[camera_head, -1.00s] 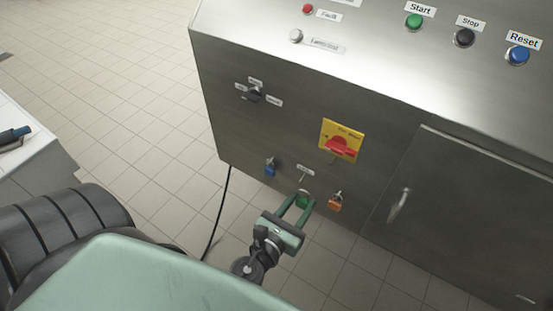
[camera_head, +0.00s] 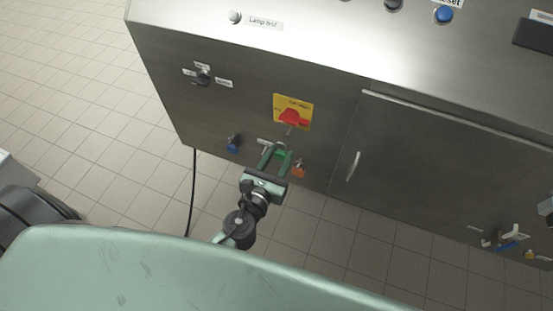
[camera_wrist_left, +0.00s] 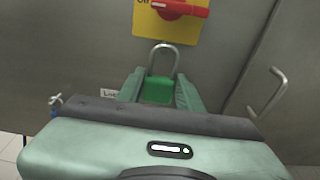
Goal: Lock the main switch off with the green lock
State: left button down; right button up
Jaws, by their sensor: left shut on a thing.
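The main switch (camera_head: 292,117) is a red handle on a yellow plate (camera_head: 307,105) on the cabinet front. It also shows at the top of the left wrist view (camera_wrist_left: 180,10). My left gripper (camera_head: 276,157) is shut on the green lock (camera_wrist_left: 158,90), whose body sits between the fingers. The lock's metal shackle (camera_wrist_left: 163,52) points up, just below the yellow plate in the left wrist view. Whether the shackle touches the switch I cannot tell. A blue lock (camera_head: 233,144) and an orange lock (camera_head: 298,170) hang on either side. My right gripper is not in view.
A rotary selector (camera_head: 203,77) is at the upper left of the cabinet front. A cabinet door (camera_head: 440,160) with a handle (camera_head: 353,166) is to the right. A black cable (camera_head: 193,190) hangs to the floor. Tiled floor (camera_head: 100,120) is clear on the left.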

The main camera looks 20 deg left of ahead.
aim_at(291, 135)
pick_arm(q)
jog(key=shift+w+d+f, duration=0.1)
jog(key=shift+w+f, duration=0.05)
jog(key=shift+w, duration=1.95)
jog(key=shift+w+f, duration=0.3)
jog(key=shift+w, duration=0.4)
jog(key=c, duration=0.9)
grip_release()
jog(key=shift+o, duration=0.2)
jog(key=shift+s, duration=0.1)
